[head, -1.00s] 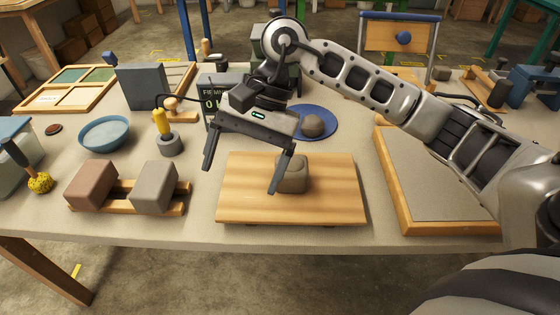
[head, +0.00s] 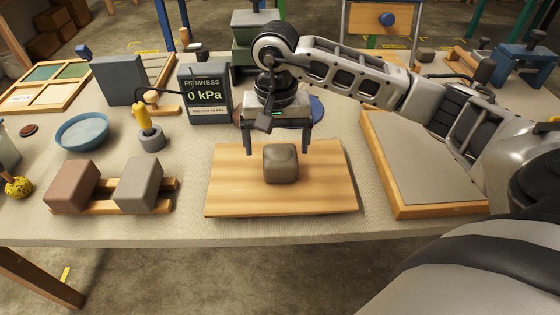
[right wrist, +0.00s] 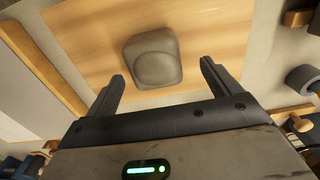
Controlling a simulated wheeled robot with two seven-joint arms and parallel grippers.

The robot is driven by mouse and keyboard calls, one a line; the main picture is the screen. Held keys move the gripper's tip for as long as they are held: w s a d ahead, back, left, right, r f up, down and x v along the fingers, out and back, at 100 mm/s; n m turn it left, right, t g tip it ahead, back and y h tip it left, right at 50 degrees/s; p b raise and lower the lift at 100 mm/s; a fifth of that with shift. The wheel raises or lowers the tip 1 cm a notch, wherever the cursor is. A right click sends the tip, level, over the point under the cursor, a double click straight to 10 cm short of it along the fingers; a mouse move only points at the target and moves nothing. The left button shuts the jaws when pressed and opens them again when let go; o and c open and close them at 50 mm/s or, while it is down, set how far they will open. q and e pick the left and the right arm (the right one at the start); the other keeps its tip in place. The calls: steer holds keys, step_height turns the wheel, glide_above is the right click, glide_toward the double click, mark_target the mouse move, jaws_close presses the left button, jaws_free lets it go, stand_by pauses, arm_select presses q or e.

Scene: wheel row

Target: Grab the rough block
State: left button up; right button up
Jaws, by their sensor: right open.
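A grey-brown block (head: 281,164) with rounded edges sits on the wooden board (head: 330,190) at the middle of the table. It also shows in the right wrist view (right wrist: 152,58), beyond the fingertips. A reddish-brown block (head: 73,187) and a grey block (head: 139,184) stand side by side on a low wooden rack at the left. I cannot tell from their surfaces which one is the rough block. My right gripper (head: 277,146) is open and empty, just behind the block on the board, its fingers spread wider than the block. My left gripper is not in view.
A display reading 0 kPa (head: 205,95) stands behind the board, left of my right gripper. A blue bowl (head: 83,132) and a yellow-handled tool in a grey holder (head: 151,138) are at the left. A wood-framed grey tray (head: 420,165) is at the right.

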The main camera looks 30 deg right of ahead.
mark_target(280, 153)
steer(key=f, duration=0.5)
steer(key=shift+s+d+f+p, duration=0.1)
steer(key=shift+s+d+p, duration=0.05)
steer(key=shift+s+p, duration=0.2)
steer(key=c, duration=1.5)
